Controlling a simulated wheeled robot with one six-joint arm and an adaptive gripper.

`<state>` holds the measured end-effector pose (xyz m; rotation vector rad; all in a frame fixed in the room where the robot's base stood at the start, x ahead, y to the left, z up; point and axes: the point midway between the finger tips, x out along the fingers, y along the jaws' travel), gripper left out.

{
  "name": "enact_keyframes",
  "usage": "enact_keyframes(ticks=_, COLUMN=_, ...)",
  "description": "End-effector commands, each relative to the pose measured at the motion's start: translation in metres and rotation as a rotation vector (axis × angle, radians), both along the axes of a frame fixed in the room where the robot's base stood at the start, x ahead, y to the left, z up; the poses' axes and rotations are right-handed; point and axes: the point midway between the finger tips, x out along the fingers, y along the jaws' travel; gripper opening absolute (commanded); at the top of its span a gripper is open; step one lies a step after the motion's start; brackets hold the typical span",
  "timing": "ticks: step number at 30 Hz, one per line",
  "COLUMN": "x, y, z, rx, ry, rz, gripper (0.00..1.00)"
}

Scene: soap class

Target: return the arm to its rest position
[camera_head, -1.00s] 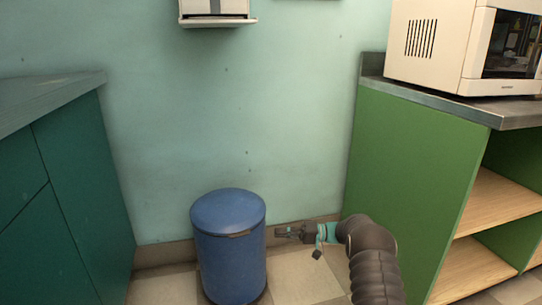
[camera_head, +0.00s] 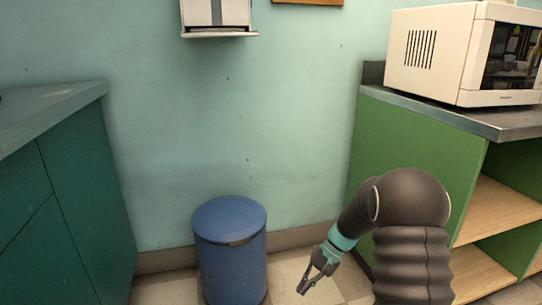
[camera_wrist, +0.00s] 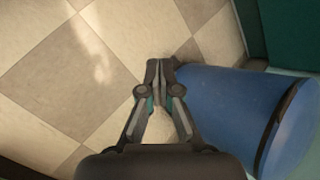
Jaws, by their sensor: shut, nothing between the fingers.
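My arm (camera_head: 410,235) is folded at the lower right in the head view, its dark ribbed links bent over toward the floor. My gripper (camera_head: 309,287) points down and to the left, to the right of the blue bin and apart from it in that view. In the wrist view my gripper (camera_wrist: 160,68) has its fingertips together, with nothing between them, above the tiled floor.
A blue lidded bin (camera_head: 230,255) stands by the wall and fills the right of the wrist view (camera_wrist: 245,105). A green shelf unit (camera_head: 415,150) with a microwave (camera_head: 450,50) is right. A teal cabinet (camera_head: 60,200) is left. Tiled floor lies below.

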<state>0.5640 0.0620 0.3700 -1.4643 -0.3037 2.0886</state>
Motion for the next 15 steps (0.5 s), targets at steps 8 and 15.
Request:
enact_keyframes(ticks=8, x=-0.061, y=-0.025, z=0.073, rx=-0.22, ry=-0.098, rz=0.029, gripper=0.0)
enact_keyframes(ticks=15, x=-0.111, y=-0.044, z=0.127, rx=-0.372, ry=-0.216, rz=0.055, gripper=0.0)
